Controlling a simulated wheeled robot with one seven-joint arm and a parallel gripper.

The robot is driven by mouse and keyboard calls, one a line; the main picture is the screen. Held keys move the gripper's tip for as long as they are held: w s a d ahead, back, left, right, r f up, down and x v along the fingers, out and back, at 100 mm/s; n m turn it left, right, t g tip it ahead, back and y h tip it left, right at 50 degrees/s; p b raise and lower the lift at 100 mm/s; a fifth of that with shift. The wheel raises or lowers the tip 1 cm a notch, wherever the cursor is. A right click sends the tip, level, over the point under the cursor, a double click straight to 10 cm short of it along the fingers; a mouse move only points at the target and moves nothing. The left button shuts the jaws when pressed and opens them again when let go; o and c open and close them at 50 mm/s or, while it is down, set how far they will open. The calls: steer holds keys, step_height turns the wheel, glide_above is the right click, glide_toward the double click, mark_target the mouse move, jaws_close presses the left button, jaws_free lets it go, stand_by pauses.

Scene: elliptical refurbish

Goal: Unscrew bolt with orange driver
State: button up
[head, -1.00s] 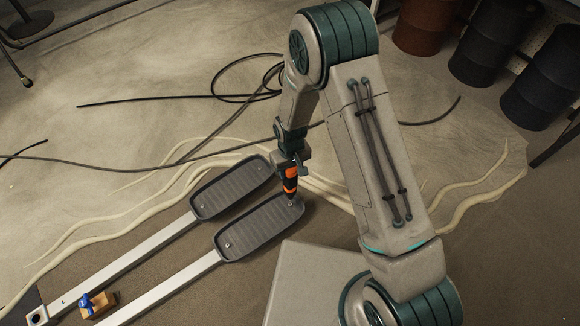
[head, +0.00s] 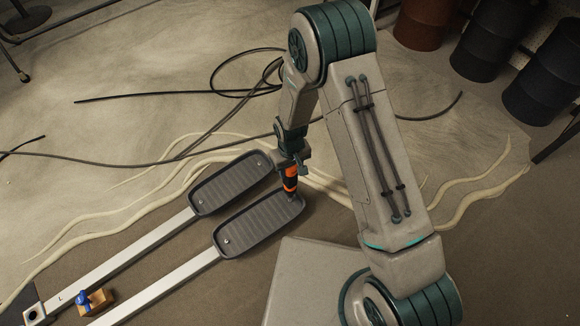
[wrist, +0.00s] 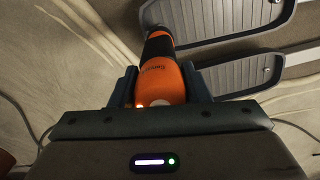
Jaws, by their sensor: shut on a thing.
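The orange driver (head: 290,180), with a black front end, is held upright in my gripper (head: 291,160). Its tip is at the far right end of the nearer grey pedal (head: 262,226); I cannot tell whether it touches a bolt there. A small bolt (head: 227,241) shows at that pedal's other end. In the wrist view the orange driver (wrist: 162,80) sits between the two fingers of my gripper (wrist: 155,88), and its front end points to the pedal's end. Any bolt under the tip is hidden.
A second grey pedal (head: 232,181) lies parallel behind. Pale bars (head: 150,290) run from both pedals to lower left. A blue-and-orange item (head: 95,301) sits by the bars. Black cables (head: 190,150) cross the floor, and dark barrels (head: 490,40) stand at the back right.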

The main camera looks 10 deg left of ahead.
steer(key=shift+r, duration=0.1)
steer(key=shift+r+p, duration=3.05)
steer(key=shift+r, duration=1.4)
